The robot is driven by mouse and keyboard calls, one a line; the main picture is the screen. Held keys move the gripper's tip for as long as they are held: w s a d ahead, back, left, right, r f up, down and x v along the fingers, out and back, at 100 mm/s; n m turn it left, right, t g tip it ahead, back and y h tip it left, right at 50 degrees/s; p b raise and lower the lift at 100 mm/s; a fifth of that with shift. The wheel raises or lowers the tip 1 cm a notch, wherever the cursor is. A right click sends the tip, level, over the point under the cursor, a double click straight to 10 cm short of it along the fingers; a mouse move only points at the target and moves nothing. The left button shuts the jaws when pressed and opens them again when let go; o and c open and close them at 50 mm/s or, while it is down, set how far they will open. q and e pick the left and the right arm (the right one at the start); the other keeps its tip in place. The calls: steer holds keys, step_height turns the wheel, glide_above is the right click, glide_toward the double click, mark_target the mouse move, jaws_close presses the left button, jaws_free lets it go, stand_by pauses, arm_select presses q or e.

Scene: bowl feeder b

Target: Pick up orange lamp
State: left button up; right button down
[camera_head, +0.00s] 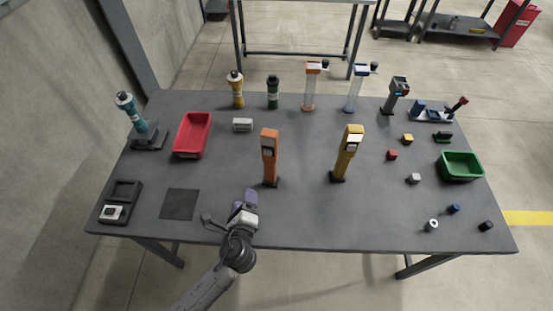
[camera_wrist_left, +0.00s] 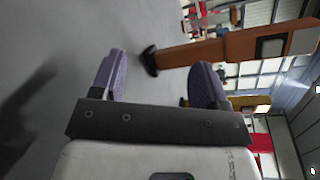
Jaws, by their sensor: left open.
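The orange lamp (camera_head: 269,155) stands upright on the grey table, left of the table's middle, on a dark base. In the left wrist view the orange lamp (camera_wrist_left: 215,48) lies across the picture beyond my fingers, with its dark base between the two fingertips in the picture. My left gripper (camera_head: 246,197) is in front of the lamp and a little to its left, near the table's front edge. Its purple fingers, seen in the left wrist view (camera_wrist_left: 162,77), are apart with nothing between them. The lamp and the fingers appear apart. My right gripper does not show.
A yellow lamp (camera_head: 348,155) stands right of the orange one. A red tray (camera_head: 207,134) and a small light block (camera_head: 242,125) are behind to the left. A dark flat square (camera_head: 179,204) lies left of my gripper. The front middle of the table is clear.

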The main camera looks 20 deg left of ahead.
mark_target(269, 170)
arm_select(q)
steer(key=d+m+t+h, duration=0.1)
steer(key=m, duration=0.2)
steer(key=d+r+m+t+h, duration=0.1)
steer(key=m, duration=0.3)
steer(key=w+d+m+h, duration=0.1)
steer(key=m, duration=0.2)
steer(key=shift+d+r+t, duration=0.15)
steer(key=shift+r+t, duration=0.25)
steer(key=m, duration=0.2)
steer(key=d+m, duration=0.1)
steer(key=m, duration=0.1)
steer(key=shift+r+h, duration=0.1)
steer(key=shift+h, duration=0.3)
steer(key=shift+w+a, duration=0.1)
steer(key=shift+w, duration=0.15)
steer(key=w, duration=0.5)
steer(key=w+b, duration=0.1)
steer(key=w, duration=0.2)
steer(key=shift+w+a, duration=0.1)
steer(key=shift+a, duration=0.15)
steer(key=shift+w+b, duration=0.8)
steer(key=shift+w, duration=1.8)
steer(key=shift+c, duration=0.2)
steer(key=c, duration=1.2)
